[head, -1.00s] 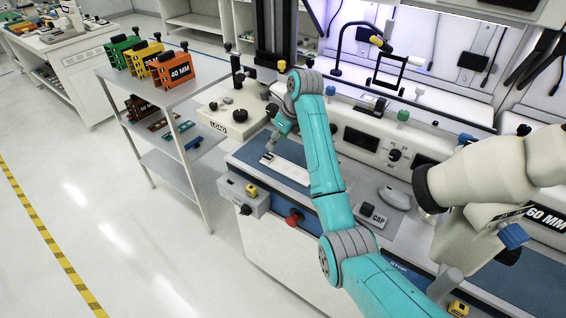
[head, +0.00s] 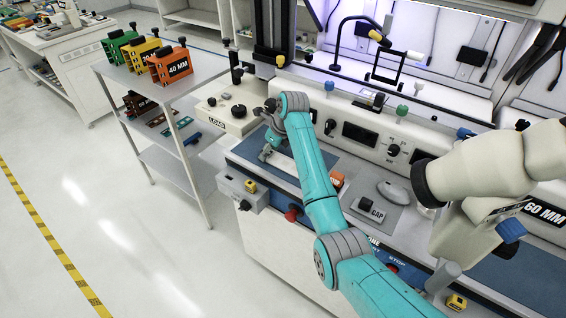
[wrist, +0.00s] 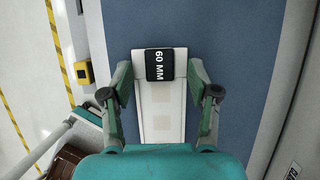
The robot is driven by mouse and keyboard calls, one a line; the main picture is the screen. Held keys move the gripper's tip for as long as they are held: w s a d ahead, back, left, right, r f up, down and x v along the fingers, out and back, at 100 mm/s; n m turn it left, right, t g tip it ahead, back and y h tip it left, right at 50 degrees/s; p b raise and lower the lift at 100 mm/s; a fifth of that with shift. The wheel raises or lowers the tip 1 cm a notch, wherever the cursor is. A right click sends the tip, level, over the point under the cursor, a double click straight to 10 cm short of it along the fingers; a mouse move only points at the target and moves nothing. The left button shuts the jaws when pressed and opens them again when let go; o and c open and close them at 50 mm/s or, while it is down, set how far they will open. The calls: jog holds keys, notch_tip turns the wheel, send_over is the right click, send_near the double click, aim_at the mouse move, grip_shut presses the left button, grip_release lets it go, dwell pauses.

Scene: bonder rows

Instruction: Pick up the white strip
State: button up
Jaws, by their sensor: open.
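The white strip (wrist: 162,122) lies on the blue mat (wrist: 232,50) in the wrist view. A black label reading 60 MM (wrist: 161,65) sits across its far end. My gripper (wrist: 161,85) is open, with one finger on each side of the strip and gaps visible between fingers and strip. The near end of the strip is hidden by my gripper body. In the head view my gripper (head: 268,153) is low over the mat, and only a pale part of the strip (head: 284,163) shows beside it.
A machine block marked LOAD (head: 222,118) stands left of the mat. A small box with a yellow button (head: 250,186) is at the bench's front edge. A mouse (head: 393,191) and CAP box (head: 372,209) lie to the right. A shelf cart (head: 155,82) with coloured blocks is further left.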

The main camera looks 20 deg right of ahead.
grip_shut()
jog(key=shift+r, duration=0.1)
